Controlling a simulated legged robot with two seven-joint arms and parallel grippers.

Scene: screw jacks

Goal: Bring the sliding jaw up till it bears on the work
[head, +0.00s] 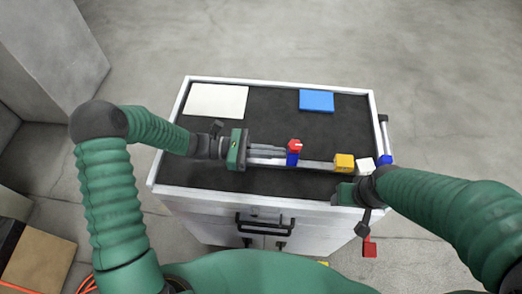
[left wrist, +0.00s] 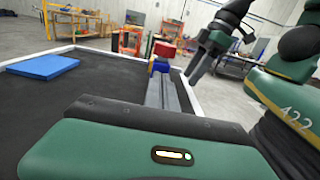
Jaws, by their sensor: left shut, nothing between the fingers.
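A long grey rail (head: 318,166) lies along the front of the cabinet top. A blue block with a red top (head: 294,150) stands on it, likely the sliding jaw; its blue part also shows in the left wrist view (left wrist: 160,66). Further right on the rail is a yellow block (head: 344,162), with a white block (head: 365,166) beyond it. A clear gap separates the blue-red block from the yellow one. My left gripper (head: 284,152) is shut and empty, its tips close to the blue-red block's left side; contact is unclear. My right gripper (head: 342,193) is low by the front edge, fingers unclear.
A white pad (head: 216,100) and a blue pad (head: 316,101) lie at the back of the dark cabinet top (head: 270,115). The middle between them is bare. A small blue piece (head: 386,160) sits at the right. A red piece (head: 370,249) shows below my right gripper.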

